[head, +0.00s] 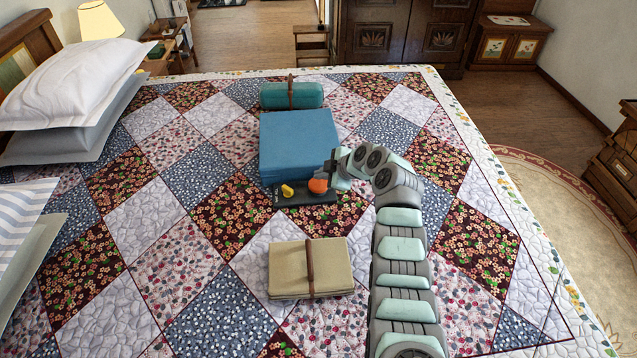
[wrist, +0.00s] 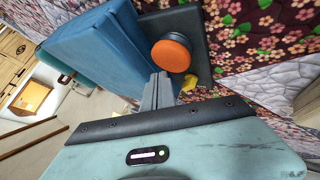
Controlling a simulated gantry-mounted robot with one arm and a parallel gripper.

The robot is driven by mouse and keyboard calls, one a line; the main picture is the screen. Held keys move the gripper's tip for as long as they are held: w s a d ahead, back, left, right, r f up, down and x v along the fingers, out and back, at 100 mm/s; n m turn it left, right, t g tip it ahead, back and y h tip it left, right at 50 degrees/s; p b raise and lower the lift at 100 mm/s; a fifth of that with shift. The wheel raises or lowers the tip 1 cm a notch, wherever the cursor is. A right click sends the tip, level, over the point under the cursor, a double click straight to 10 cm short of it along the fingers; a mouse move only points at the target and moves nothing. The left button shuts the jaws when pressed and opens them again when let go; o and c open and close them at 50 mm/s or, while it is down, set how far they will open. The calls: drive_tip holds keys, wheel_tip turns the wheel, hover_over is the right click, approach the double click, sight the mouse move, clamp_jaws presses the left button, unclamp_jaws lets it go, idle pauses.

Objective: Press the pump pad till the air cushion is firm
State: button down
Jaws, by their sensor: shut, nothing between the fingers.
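The blue air cushion (head: 298,143) lies on the quilted bed as a thick square block with a flat top. At its near edge is a dark base (head: 305,196) with a round orange pump pad (head: 318,186) and a small yellow part (head: 288,191). In the wrist view the orange pad (wrist: 171,55) stands on a dark collar. My gripper (wrist: 160,78) is shut and empty, with its fingertips close beside the pad. I cannot tell whether they touch it. In the head view my gripper (head: 332,167) is just above and right of the pad.
A teal roll with a strap (head: 291,95) lies behind the cushion. A folded beige bundle with a brown strap (head: 310,267) lies nearer. Pillows (head: 75,75) are stacked at the left. The quilt (head: 180,240) left of the cushion is clear.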

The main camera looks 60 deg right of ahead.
sight(322, 185)
drive_tip(key=shift+r, duration=2.4)
drive_tip(key=shift+s, duration=0.1)
